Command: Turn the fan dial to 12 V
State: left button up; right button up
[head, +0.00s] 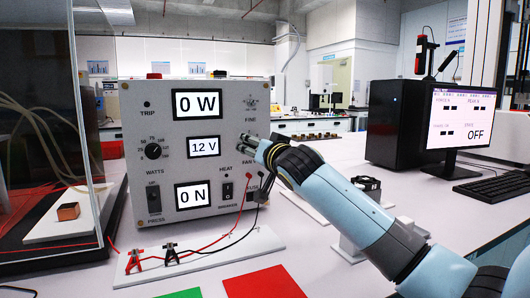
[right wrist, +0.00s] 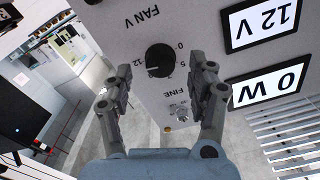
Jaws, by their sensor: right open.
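The grey tester panel (head: 225,175) stands upright on the table in the head view. Its black fan dial (right wrist: 160,60) shows in the right wrist view, under the label FAN V, with marks 0, 5 and 12; a pale pointer mark appears on the side toward 12. The voltage display (head: 204,147) reads 12 V. My right gripper (head: 256,142) is in front of the panel and hides the dial in the head view. In the right wrist view my right gripper (right wrist: 157,86) is open, its fingers apart and empty, with the dial ahead between them. My left gripper is not seen.
A watts knob (head: 153,151) and rocker switches are on the panel. Red and black leads run to clips on a white board (head: 200,252). A glass enclosure (head: 88,130) stands left; a monitor (head: 460,122) stands right.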

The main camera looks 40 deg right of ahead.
jog(key=v, duration=1)
jog(key=shift+s+f, duration=0.1)
jog(key=shift+s, duration=0.05)
